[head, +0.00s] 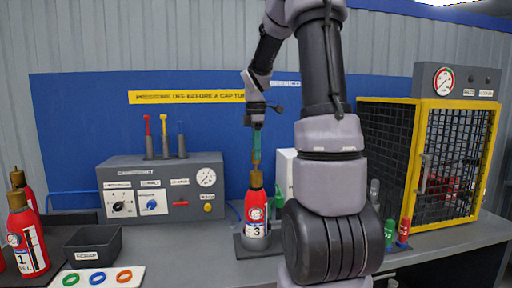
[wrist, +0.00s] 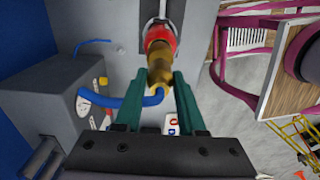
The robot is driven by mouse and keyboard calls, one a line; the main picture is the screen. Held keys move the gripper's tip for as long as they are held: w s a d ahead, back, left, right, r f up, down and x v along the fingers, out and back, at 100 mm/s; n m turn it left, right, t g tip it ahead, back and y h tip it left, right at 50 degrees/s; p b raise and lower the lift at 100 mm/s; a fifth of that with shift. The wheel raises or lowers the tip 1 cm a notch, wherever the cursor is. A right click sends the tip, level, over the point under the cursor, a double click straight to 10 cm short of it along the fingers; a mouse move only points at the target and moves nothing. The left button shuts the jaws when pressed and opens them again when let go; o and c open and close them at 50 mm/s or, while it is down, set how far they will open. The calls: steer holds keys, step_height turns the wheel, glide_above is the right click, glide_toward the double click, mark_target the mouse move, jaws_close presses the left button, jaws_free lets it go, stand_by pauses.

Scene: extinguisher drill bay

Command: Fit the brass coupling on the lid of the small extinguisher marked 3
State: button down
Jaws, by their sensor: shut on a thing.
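The small extinguisher marked 3 (head: 256,228) stands upright on a dark plate in the middle of the bench. It is red with a white label; its red top also shows in the wrist view (wrist: 163,38). My gripper (head: 256,162) is directly above it, pointing down. Its green fingers (wrist: 158,80) are shut on the brass coupling (wrist: 158,72). The coupling (head: 256,180) is in line with the extinguisher's top and appears to meet it. I cannot tell whether it is seated.
A grey control box (head: 160,190) with a gauge stands left. A dark bin (head: 93,246), a white card with coloured rings (head: 98,276) and a red extinguisher marked 1 (head: 27,240) are further left. A yellow-framed cage (head: 430,165) stands right. A blue hose (wrist: 125,102) shows near my fingers.

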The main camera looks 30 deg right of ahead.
steer(key=shift+f, duration=1.3)
steer(key=shift+c, duration=2.1)
jaws_free()
step_height(320, 180, up, 11)
steer(key=shift+f, duration=0.15)
